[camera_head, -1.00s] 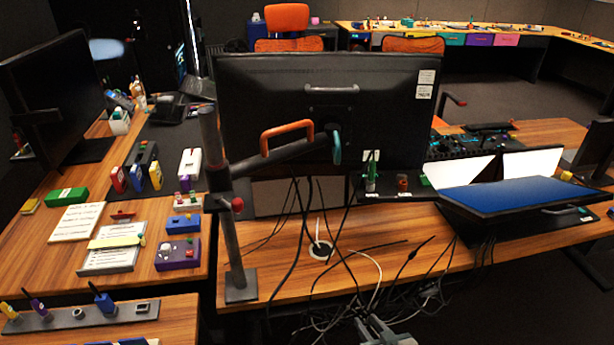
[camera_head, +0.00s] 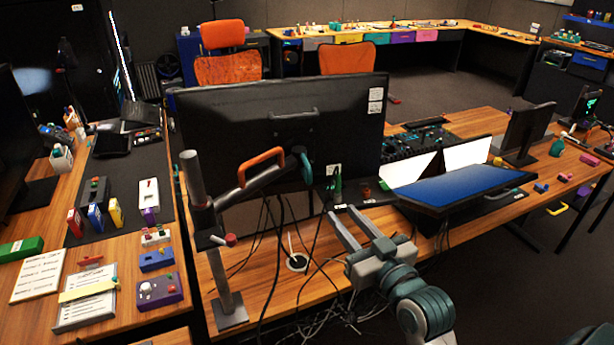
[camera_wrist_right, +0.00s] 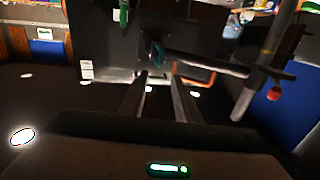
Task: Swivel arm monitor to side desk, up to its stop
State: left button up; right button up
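The arm monitor (camera_head: 240,125) stands with its dark back towards me, over the middle desk (camera_head: 270,310). Its jointed arm (camera_head: 262,182), with an orange handle (camera_head: 260,163), runs from an upright post (camera_head: 215,250) to the back of the screen. A teal part (camera_head: 305,168) sits at the arm's screen end. My right gripper (camera_head: 346,222) is open and empty, below and in front of the monitor's lower right part, apart from it. My left gripper is out of view.
The left desk (camera_head: 120,250) holds notes, coloured boxes and another monitor (camera_head: 15,140). A tilted blue panel (camera_head: 465,185) stands right of my right gripper. Loose cables hang below the arm monitor around a white-rimmed desk hole (camera_head: 297,262). Orange chairs (camera_head: 228,70) stand behind.

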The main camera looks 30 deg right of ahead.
jog(key=shift+w+a, duration=0.1)
jog(key=p, duration=0.3)
send_near(311, 179)
jog(key=w, duration=0.9)
jog(key=shift+r, duration=0.15)
jog(key=shift+w+p, duration=0.4)
jog(key=shift+w, duration=0.5)
jog(key=shift+c, duration=0.2)
grip_shut()
